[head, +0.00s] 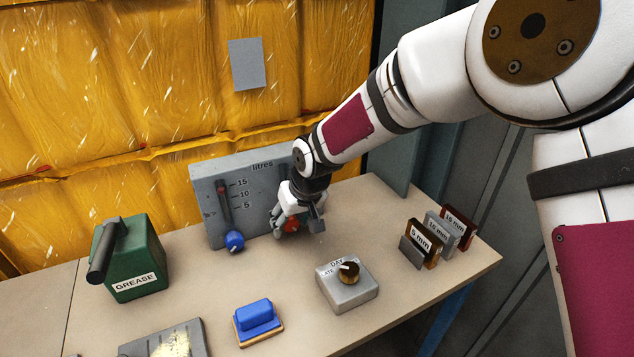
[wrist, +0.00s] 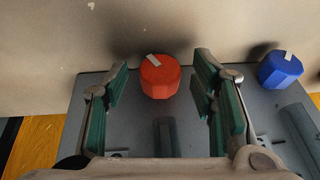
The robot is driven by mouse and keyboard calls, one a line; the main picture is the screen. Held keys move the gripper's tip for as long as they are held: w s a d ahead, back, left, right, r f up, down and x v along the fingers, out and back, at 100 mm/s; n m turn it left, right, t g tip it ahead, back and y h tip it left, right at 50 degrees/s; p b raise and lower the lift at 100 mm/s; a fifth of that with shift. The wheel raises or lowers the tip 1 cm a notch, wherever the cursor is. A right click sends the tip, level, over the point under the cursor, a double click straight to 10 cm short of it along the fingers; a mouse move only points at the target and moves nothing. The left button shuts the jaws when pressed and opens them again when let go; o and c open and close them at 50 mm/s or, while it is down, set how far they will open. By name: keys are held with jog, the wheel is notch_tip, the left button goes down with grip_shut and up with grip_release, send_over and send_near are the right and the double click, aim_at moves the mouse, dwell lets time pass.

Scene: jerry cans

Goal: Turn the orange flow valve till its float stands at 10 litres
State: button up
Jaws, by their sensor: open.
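The orange flow valve (wrist: 160,75) is a red-orange faceted knob with a pale pointer mark, on the grey litres panel (head: 262,215). In the head view the valve (head: 291,225) is partly covered by my gripper (head: 290,212). My gripper (wrist: 160,88) is open, its green-padded fingers on either side of the valve with gaps showing. Whether either finger touches it cannot be told. The lower end of a grey tube (wrist: 165,137) shows by the valve. My arm hides that gauge in the head view, so its float cannot be read. The scale (head: 240,195) reads 15, 10, 5.
A blue valve (head: 234,241) sits below the panel's left gauge (head: 224,205).

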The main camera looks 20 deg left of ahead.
jog(key=shift+w+d+g+y, duration=0.15)
jog(key=shift+g+y, duration=0.25)
jog(key=shift+g, duration=0.1)
jog(key=shift+r, duration=0.1)
jog(key=p+v, duration=0.1)
jog(key=v, duration=1.2)
jog(key=shift+d+p, duration=0.25)
jog(key=shift+p, duration=0.05)
jog(key=shift+r, duration=0.15)
